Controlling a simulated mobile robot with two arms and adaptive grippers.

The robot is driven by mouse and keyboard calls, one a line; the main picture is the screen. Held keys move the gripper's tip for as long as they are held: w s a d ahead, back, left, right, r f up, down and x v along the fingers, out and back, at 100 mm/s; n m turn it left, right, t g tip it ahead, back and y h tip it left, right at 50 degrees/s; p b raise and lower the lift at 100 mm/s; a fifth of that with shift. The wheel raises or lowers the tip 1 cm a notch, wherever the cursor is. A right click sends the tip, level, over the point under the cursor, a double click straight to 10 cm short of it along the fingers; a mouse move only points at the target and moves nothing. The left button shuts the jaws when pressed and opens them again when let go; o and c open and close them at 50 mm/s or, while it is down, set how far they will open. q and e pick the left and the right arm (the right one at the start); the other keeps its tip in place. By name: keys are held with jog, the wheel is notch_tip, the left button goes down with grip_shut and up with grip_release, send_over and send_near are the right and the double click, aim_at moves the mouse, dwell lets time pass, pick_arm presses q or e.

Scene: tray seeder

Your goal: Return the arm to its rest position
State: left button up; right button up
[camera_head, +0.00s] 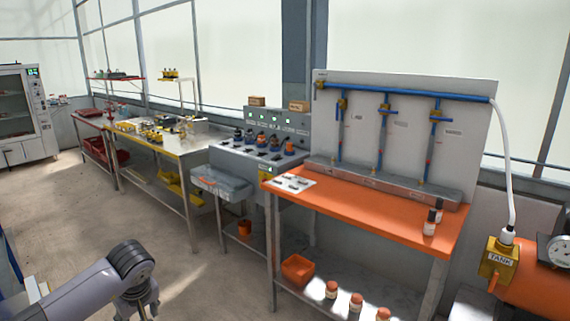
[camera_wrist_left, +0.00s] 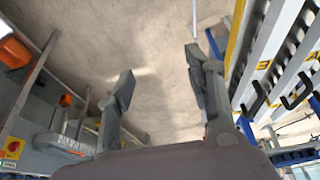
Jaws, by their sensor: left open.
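My left arm (camera_head: 82,296) comes in at the bottom left of the head view, over the bare floor and well apart from the benches. Its gripper is mostly cut off by the lower edge there. In the left wrist view my left gripper (camera_wrist_left: 160,66) has its two dark fingers spread apart, with only floor between them and nothing held. My right gripper is not in view.
An orange-topped bench (camera_head: 390,205) with a pipe panel stands at the right. In the wrist view, blue-and-white racking (camera_wrist_left: 275,60) is at the right. The floor (camera_head: 75,205) is clear.

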pick_arm(q)
jog(key=s+d+f+n+t+h+p, duration=0.1)
jog(key=d+f+n+t+h, duration=0.1)
jog(key=d+f+n+h, duration=0.75)
jog(key=s+d+f+n+t+h, duration=0.25)
jog(key=d+f+n+h, duration=0.25)
jog(key=d+f+n, duration=0.9)
jog(key=s+a+f+n+t+y, duration=0.1)
jog(key=s+a+f+n+y, duration=0.55)
jog(key=f+n, duration=0.5)
jog(key=s+a+f+n+y, duration=0.3)
jog(key=s+a+f+n, duration=0.6)
jog(key=n, duration=0.5)
jog(key=s+f+n+g, duration=0.2)
jog(key=s+f+n, duration=0.1)
jog(key=s, duration=0.7)
jog(key=s+f+n+g+y, duration=0.1)
jog(key=s+f+n+g, duration=0.2)
jog(key=s, duration=0.7)
jog(key=s+d+f+n+g+y, duration=0.1)
jog(key=s+f+n+g, duration=0.1)
jog(key=s, duration=0.9)
jog(key=f+n+p, duration=0.1)
jog(key=n, duration=0.1)
jog(key=shift+n, duration=0.3)
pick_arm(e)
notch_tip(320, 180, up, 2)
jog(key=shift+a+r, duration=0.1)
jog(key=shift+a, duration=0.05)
